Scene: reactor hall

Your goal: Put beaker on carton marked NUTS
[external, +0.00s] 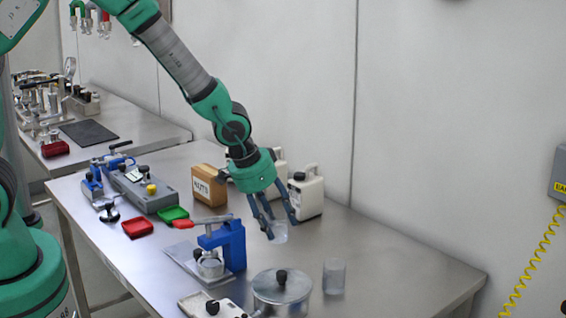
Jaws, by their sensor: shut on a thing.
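My gripper (279,226) is pointed down over the middle of the steel table and is shut on a small clear beaker (281,234). The blue fingers hide part of the beaker, and I cannot tell whether its base is touching the table. The brown carton (209,187) with dark lettering on its front, small but consistent with NUTS, stands upright to the left of my gripper. Its top looks bare.
White jugs (306,193) stand right behind my gripper. A blue press (230,245) is in front, left. A lidded metal pot (282,293) and another clear glass (334,276) stand in front. Red (137,228) and green (174,214) trays lie left. The table's right end is clear.

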